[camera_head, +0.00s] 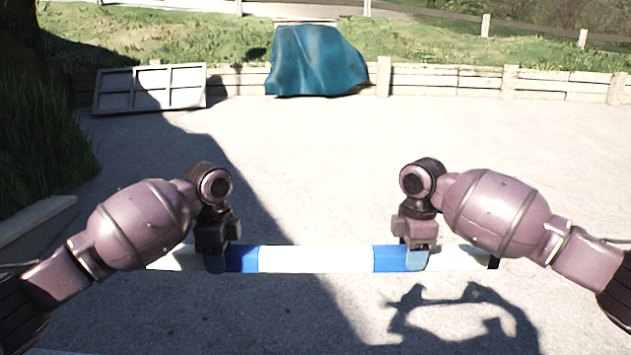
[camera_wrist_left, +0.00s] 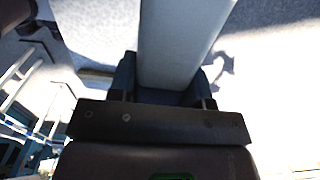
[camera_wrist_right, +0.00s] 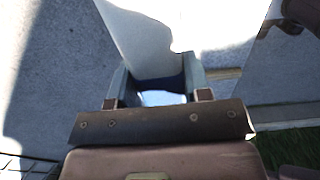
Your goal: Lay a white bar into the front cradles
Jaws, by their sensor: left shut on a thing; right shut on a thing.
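A long white bar (camera_head: 315,260) with two blue bands lies level across the head view, held above the pavement. My left gripper (camera_head: 216,258) is shut on the bar at its left blue band. My right gripper (camera_head: 416,258) is shut on it at the right blue band. The bar's ends stick out past both grippers. In the left wrist view the bar (camera_wrist_left: 178,45) runs up from between the fingers. In the right wrist view the bar (camera_wrist_right: 140,45) also runs up from the fingers, partly in shadow. No front cradles can be made out in the head view.
The grey pavement (camera_head: 300,160) ahead is open. At the back stand a teal-covered object (camera_head: 317,62), a leaning grey panel (camera_head: 150,88) and a low wall (camera_head: 450,80). A pale rail-like frame (camera_wrist_left: 25,85) shows in the left wrist view.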

